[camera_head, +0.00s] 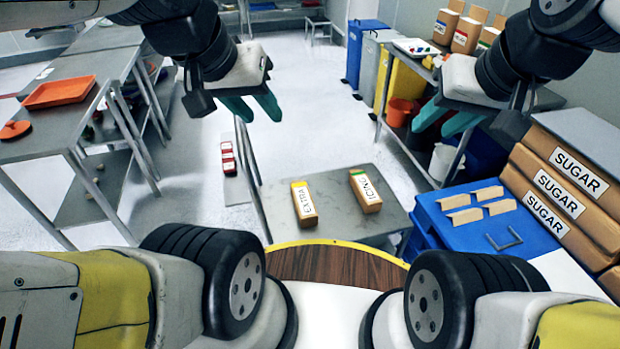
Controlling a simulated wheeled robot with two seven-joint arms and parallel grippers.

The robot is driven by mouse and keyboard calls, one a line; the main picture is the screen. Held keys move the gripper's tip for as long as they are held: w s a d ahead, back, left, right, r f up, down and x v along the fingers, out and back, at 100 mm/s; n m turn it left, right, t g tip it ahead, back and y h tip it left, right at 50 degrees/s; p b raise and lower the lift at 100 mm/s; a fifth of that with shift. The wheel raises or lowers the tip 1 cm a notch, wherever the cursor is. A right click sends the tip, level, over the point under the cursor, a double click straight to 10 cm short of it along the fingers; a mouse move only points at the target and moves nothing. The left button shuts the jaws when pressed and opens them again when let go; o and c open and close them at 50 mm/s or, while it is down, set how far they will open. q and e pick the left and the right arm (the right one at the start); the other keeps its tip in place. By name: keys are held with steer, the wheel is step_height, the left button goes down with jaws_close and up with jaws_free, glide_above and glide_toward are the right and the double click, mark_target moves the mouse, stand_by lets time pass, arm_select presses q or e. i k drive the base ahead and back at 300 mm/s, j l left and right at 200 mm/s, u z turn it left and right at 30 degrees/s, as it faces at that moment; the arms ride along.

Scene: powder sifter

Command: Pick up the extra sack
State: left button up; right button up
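The extra sack (304,204) is a brown block-shaped sack with a yellow band at its top end and a white label reading "EXTRA". It lies on a small grey metal table (335,225) in front of me. A similar sack labelled "ICING" (366,191), with a green band, lies to its right, apart from it. My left gripper (252,108) hangs above and left of the table, away from both sacks. Its teal fingers are apart with nothing visible between them. My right gripper (442,122) hangs to the right of the table; its teal fingers are apart and empty.
Large sugar sacks (566,190) are stacked at the right beside a blue box (470,232) with small tan pieces on its lid. Metal tables with an orange tray (60,92) stand at the left. Bins (402,82) stand at the back. The floor between is mostly clear.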

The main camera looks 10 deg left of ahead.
mark_target(304, 205)
steer(key=i+j+u, duration=0.2)
steer(key=u, duration=0.15)
steer(key=i+j+u, duration=0.1)
steer(key=i+u, duration=0.2)
steer(key=i, duration=0.1)
